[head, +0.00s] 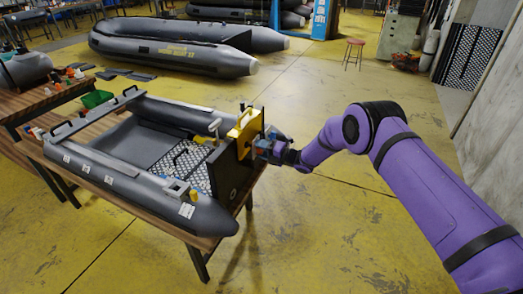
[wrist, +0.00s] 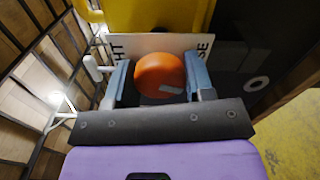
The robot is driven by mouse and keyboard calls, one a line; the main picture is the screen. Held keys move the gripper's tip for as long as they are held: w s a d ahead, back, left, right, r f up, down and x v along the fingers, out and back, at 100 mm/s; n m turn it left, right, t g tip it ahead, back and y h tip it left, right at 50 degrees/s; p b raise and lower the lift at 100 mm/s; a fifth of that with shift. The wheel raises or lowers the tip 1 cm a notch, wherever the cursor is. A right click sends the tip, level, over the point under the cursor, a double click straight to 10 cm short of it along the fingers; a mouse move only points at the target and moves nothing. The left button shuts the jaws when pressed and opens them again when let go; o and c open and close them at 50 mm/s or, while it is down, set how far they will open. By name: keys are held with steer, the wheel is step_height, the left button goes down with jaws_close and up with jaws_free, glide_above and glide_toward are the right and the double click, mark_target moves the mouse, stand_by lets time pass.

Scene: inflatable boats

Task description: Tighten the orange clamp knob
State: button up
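The orange clamp knob (wrist: 160,75) is round, with a small grey mark on its face. In the wrist view it sits between the two blue-grey fingers of my gripper (wrist: 159,84). It fills the gap, and the fingers appear closed against its left and right sides. In the head view my gripper (head: 268,148) is at the boat's transom, beside the yellow bracket (head: 243,130); the knob is not clearly visible there. A white label plate (wrist: 122,45) with dark letters lies behind the knob, partly hidden by it.
The grey inflatable boat (head: 205,217) rests on a wooden table (head: 178,233). A light-coloured lever (wrist: 95,68) sticks out left of my gripper in the wrist view. Yellow floor is open to the right of the table. A larger grey boat (head: 165,52) lies at the back.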

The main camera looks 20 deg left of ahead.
steer(key=shift+c, duration=1.1)
steer(key=m, duration=0.4)
steer(key=shift+m, duration=0.3)
steer(key=m, duration=0.3)
steer(key=m, duration=0.4)
steer(key=shift+m, duration=0.3)
steer(key=m, duration=0.3)
